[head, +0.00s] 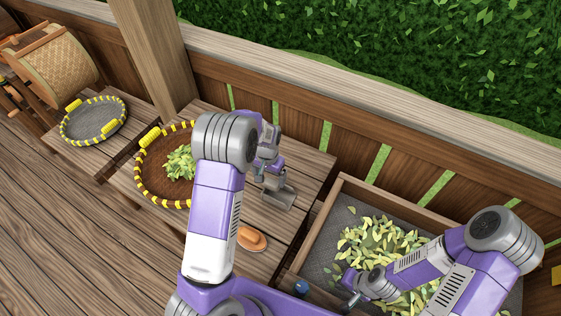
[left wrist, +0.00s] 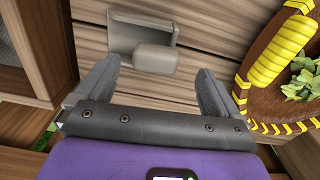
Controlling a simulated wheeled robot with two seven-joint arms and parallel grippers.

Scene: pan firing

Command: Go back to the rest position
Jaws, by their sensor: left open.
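My left gripper (head: 268,172) is over the wooden table in the head view, right of the yellow-and-black-rimmed pan. In the left wrist view the left gripper (left wrist: 155,88) shows its two fingers spread wide, with nothing between them. A small grey scoop-like piece (head: 280,198) lies on the table just past the fingers; it also shows in the left wrist view (left wrist: 125,38), apart from them. My right gripper (head: 352,300) is low over the near left part of the leaf bin; its fingers are too small to judge.
The dark pan (head: 142,178) holds green leaves. A second, grey round tray (head: 95,122) is empty at left, near a woven drum (head: 52,72). An orange-brown object (head: 252,240) lies on the table. A wooden bin (head: 325,228) holds loose leaves. A fence runs behind.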

